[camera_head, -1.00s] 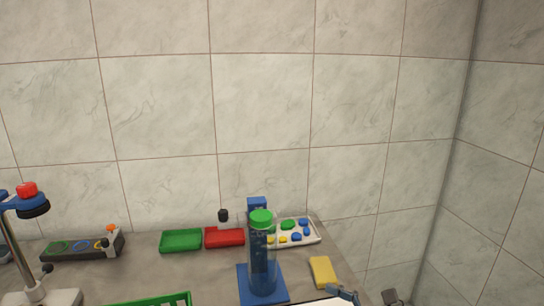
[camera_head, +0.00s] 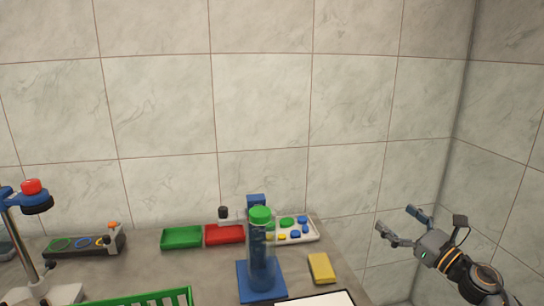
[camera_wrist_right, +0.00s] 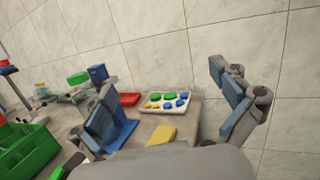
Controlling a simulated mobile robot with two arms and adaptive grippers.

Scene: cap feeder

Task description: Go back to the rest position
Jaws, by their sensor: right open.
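My right gripper (camera_head: 402,224) is at the right of the head view, raised beyond the right edge of the table (camera_head: 210,274). Its fingers are apart with nothing between them. In the right wrist view the two fingers of this gripper (camera_wrist_right: 172,108) stand wide apart, with only the table, its things and the wall behind them. My left gripper is not in view.
A clear tube with a green cap (camera_head: 260,214) stands on a blue base (camera_head: 262,291). Around it are a green tray (camera_head: 181,238), a red tray (camera_head: 224,234), a white tray of coloured pieces (camera_head: 309,238) and a yellow block (camera_head: 321,268). A red-topped stand (camera_head: 33,188) is at left.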

